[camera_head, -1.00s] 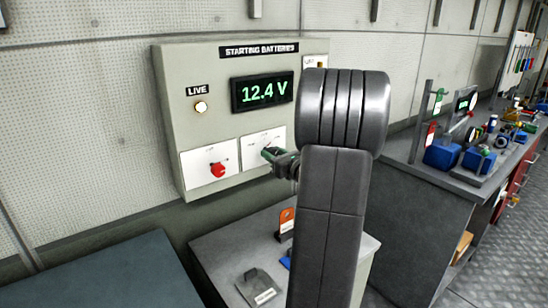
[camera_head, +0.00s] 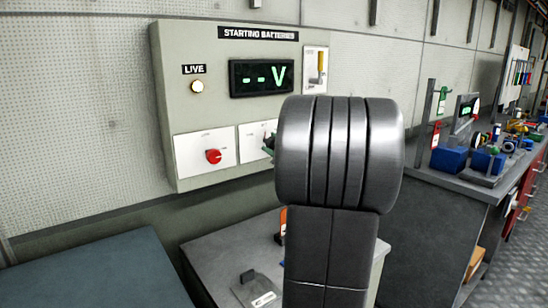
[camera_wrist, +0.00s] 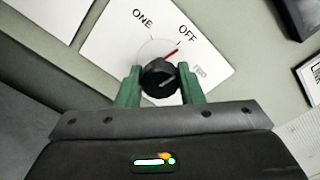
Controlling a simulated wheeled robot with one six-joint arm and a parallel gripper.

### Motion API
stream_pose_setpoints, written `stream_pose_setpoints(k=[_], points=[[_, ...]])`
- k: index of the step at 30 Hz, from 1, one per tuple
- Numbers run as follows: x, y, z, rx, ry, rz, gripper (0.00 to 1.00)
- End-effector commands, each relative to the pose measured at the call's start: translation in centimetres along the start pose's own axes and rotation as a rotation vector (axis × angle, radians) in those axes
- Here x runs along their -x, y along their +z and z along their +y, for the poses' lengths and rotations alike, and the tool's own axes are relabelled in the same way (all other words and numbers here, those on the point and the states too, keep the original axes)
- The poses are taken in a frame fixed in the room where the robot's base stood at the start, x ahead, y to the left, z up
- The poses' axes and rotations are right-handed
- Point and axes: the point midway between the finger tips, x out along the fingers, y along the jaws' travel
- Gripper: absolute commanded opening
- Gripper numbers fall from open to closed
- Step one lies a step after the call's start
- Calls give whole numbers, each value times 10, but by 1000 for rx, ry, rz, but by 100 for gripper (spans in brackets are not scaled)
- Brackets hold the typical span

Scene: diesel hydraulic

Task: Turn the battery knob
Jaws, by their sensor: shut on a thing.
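The black battery knob (camera_wrist: 160,77) sits on a white plate (camera_wrist: 105,45) marked ONE and OFF, with a third, blurred label to the right. A red pointer mark (camera_wrist: 170,55) beside the knob points up and right, towards OFF. My gripper (camera_wrist: 160,86) is shut on the knob, one green finger on each side. In the head view my arm hides the knob and most of the gripper; only a bit of green finger shows beside the plate (camera_head: 250,137). The battery panel's display (camera_head: 261,77) reads "-- V".
A red knob (camera_head: 213,156) is on the plate to the left, below the lit LIVE lamp (camera_head: 198,87). A yellow-handled switch (camera_head: 321,66) is at the panel's upper right. A grey bench (camera_head: 215,250) lies below, and a cluttered workbench (camera_head: 470,178) stands at the right.

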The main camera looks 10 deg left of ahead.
Motion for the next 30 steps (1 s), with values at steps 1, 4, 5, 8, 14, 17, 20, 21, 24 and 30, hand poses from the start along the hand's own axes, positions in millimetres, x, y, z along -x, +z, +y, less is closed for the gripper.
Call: stream_pose_setpoints(k=[1,4,5,8,14,17,20,21,24,30], points=[[0,-3,4,29,0,-1,11],[0,-2,3,77,0,0,11],[0,-2,3,89,0,0,11],[0,-2,2,121,1,0,11],[0,-1,1,154,2,0,11],[0,-1,1,160,2,0,11],[0,0,1,161,2,1,11],[0,0,1,161,2,1,11],[0,0,1,160,2,1,11],[0,0,1,159,2,1,56]])
